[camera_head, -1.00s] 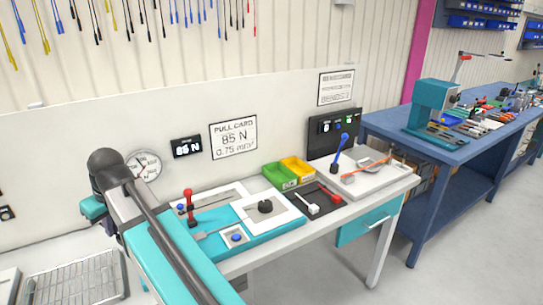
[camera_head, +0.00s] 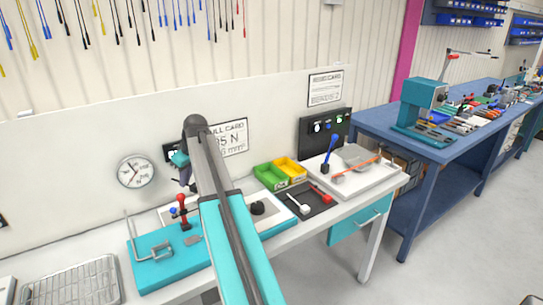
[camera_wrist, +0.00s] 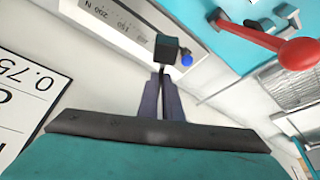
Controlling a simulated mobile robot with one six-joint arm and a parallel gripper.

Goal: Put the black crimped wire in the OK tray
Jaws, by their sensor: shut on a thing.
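My gripper (camera_wrist: 162,105) is shut on a thin dark piece with a black block (camera_wrist: 167,47) at its far end, which looks like the black crimped wire. The held piece is too small to make out in the head view, where my gripper (camera_head: 184,172) is above the bench near the red-handled lever (camera_head: 182,208). A green bin (camera_head: 270,178) and a yellow bin (camera_head: 291,168) stand side by side to the right of my arm. Their labels are too small to read, so I cannot tell which is the OK tray.
A teal fixture (camera_head: 150,273) lies below my gripper. A wire rack (camera_head: 65,285) is at the left. The wall panel stands close behind.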

